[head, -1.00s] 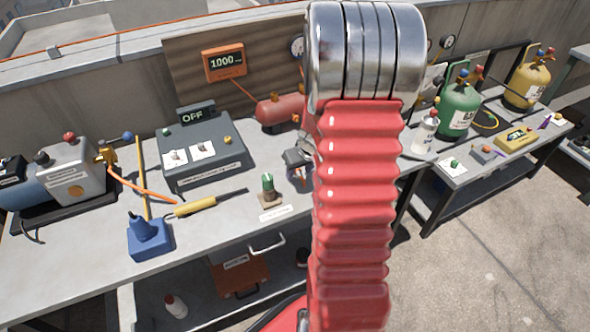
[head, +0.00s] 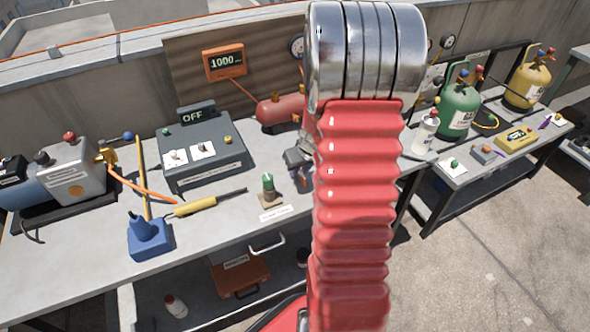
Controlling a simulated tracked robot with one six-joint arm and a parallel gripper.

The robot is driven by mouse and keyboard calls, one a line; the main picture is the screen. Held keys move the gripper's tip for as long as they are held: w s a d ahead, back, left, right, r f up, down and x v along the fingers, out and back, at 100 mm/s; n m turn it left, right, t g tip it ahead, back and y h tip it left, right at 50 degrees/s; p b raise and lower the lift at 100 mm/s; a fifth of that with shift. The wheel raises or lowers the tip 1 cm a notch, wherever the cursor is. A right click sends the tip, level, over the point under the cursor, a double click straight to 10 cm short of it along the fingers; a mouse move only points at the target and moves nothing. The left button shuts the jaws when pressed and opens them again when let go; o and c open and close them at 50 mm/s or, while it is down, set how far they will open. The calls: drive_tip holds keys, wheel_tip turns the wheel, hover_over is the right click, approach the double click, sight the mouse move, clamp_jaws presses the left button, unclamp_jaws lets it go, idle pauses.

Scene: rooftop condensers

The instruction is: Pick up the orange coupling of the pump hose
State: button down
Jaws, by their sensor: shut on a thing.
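The pump hose (head: 145,190) is orange. It runs from the brass fitting of the grey and blue pump (head: 75,172) across the bench and ends near the yellow-handled tool. I cannot make out a separate coupling at its visible end. My arm's red sleeve and metal wrist fill the middle of the head view. A dark grey part of my gripper (head: 301,178) shows just left of the sleeve, over the bench. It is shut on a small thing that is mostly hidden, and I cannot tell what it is.
A grey switch box (head: 203,155) marked OFF stands behind the yellow-handled tool (head: 195,207). A green-topped item (head: 268,187) stands left of my gripper. Green (head: 459,108) and yellow (head: 527,82) cylinders stand at right.

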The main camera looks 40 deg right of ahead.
sight(300, 174)
drive_tip(key=shift+r, duration=0.1)
wheel_tip(300, 174, up, 10)
idle(0.8)
idle(0.3)
drive_tip(key=c, duration=2.1)
unclamp_jaws()
clamp_jaws()
drive_tip(key=shift+s, duration=0.1)
